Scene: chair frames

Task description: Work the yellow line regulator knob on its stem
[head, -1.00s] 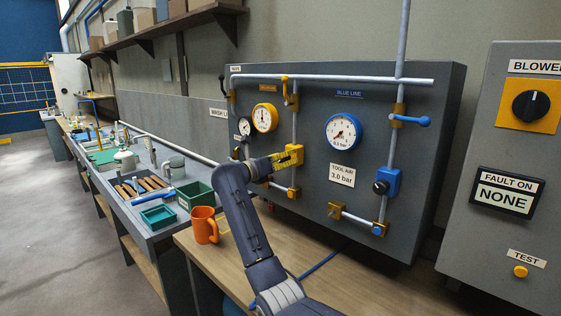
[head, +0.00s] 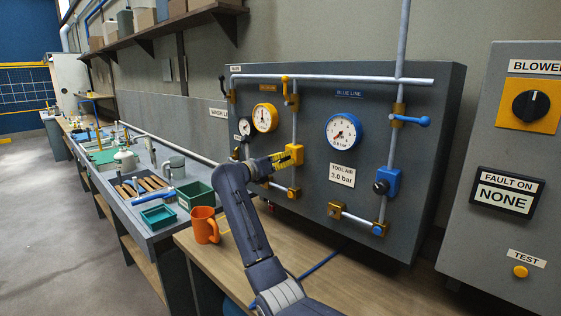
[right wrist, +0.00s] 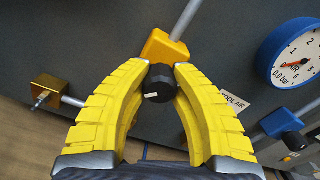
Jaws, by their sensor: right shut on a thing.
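The yellow line regulator (head: 295,153) is a yellow block on the yellow line's vertical pipe; it also shows in the right wrist view (right wrist: 164,46). Its black knob (right wrist: 158,87) with a white mark faces the wrist camera. My right gripper (right wrist: 160,73) has its yellow ribbed fingers closed on both sides of the knob. In the head view the right gripper (head: 281,160) reaches the regulator from the left and hides the knob. The yellow gauge (head: 265,118) sits up and left of the regulator. My left gripper is not in view.
The blue gauge (head: 343,131) and blue regulator (head: 388,181) are to the right on the same grey panel (head: 420,190). A brass fitting (right wrist: 47,92) is left of the knob in the wrist view. An orange mug (head: 205,226) stands on the bench below.

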